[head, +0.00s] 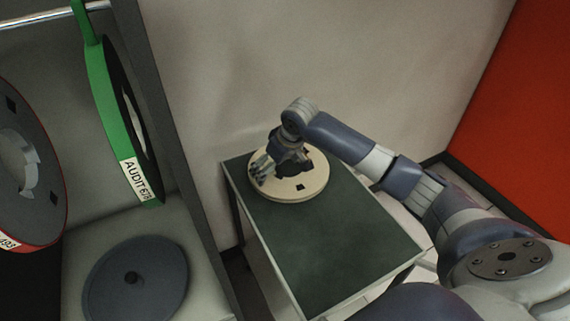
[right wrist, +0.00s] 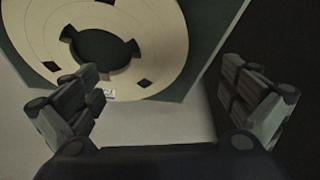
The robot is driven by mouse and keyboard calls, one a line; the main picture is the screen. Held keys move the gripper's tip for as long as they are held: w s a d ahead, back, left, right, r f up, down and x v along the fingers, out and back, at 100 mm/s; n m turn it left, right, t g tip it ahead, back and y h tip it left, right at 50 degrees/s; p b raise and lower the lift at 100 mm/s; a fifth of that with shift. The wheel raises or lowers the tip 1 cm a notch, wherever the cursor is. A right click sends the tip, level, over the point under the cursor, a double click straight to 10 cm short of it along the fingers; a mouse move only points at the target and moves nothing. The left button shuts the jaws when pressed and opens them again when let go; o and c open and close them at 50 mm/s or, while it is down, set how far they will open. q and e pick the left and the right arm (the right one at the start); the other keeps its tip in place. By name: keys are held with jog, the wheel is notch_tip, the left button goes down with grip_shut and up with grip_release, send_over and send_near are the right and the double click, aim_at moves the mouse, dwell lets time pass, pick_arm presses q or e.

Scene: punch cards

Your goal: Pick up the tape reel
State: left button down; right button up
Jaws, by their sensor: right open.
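The cream tape reel (head: 285,191) lies flat near the far end of a dark green-topped table (head: 330,245). It has a dark notched centre hole and small dark diamond marks. My right gripper (head: 262,171) is at the left part of the reel in the head view, and it and the wrist hide part of the reel. In the right wrist view the reel (right wrist: 160,65) fills the upper part, with a small white label at its rim. The right gripper (right wrist: 165,88) is open there, its fingers wide apart with nothing held between them. My left gripper is not in view.
At left, a cabinet holds a hanging green reel (head: 100,110) labelled AUDIT 678, a red-rimmed reel (head: 45,200) and a grey-blue disc (head: 150,285) below. A wall stands behind the table. The near part of the tabletop is clear. A red panel (head: 520,110) stands right.

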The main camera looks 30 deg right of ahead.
aim_at(269, 181)
jog(key=shift+x, duration=1.05)
jog(key=shift+f, duration=0.25)
jog(key=p+x, duration=0.1)
jog(key=x, duration=0.3)
jog(key=shift+s+d, duration=0.1)
jog(key=shift+d, duration=0.05)
jog(key=shift+x, duration=0.75)
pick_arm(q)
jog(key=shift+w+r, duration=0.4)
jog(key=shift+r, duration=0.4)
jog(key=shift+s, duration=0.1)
pick_arm(e)
jog(key=c, duration=0.4)
jog(key=shift+s, duration=0.15)
jog(key=c, duration=1.5)
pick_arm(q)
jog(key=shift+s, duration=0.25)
